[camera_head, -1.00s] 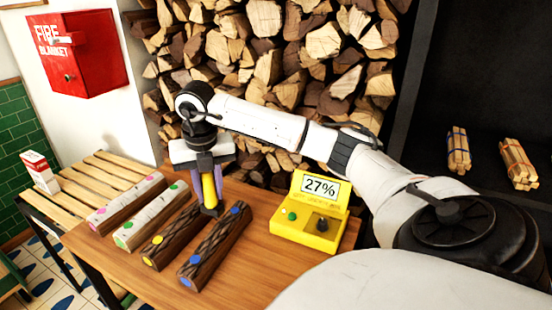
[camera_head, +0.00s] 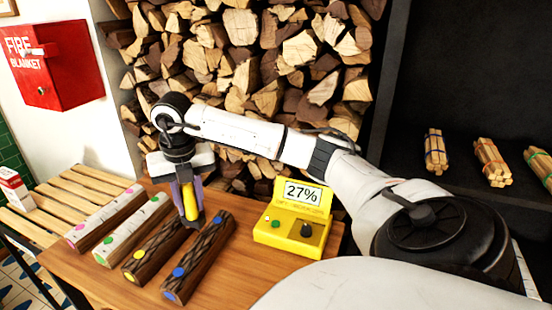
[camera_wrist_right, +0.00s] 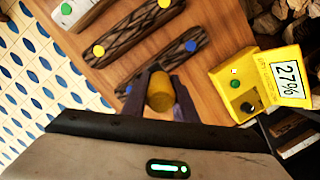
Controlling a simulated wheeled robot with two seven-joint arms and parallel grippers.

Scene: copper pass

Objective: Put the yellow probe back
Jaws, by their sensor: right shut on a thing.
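The yellow probe (camera_head: 190,202) is held upright between the fingers of my right gripper (camera_head: 188,200), over the far end of the dark logs. In the right wrist view the probe (camera_wrist_right: 160,92) sits between the two purple-grey fingers (camera_wrist_right: 163,98). Its lower tip is hard to make out; I cannot tell if it touches a log. The yellow meter (camera_head: 292,232) stands on the table to the right, its display reading 27%; it also shows in the right wrist view (camera_wrist_right: 235,80). My left gripper is not in view.
Several logs with coloured dots lie side by side on the wooden table (camera_head: 225,280), including a blue-dotted one (camera_head: 200,258) and a pink-dotted one (camera_head: 105,220). Stacked firewood (camera_head: 250,80) rises behind. A dark shelf with kindling bundles (camera_head: 490,163) is at right.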

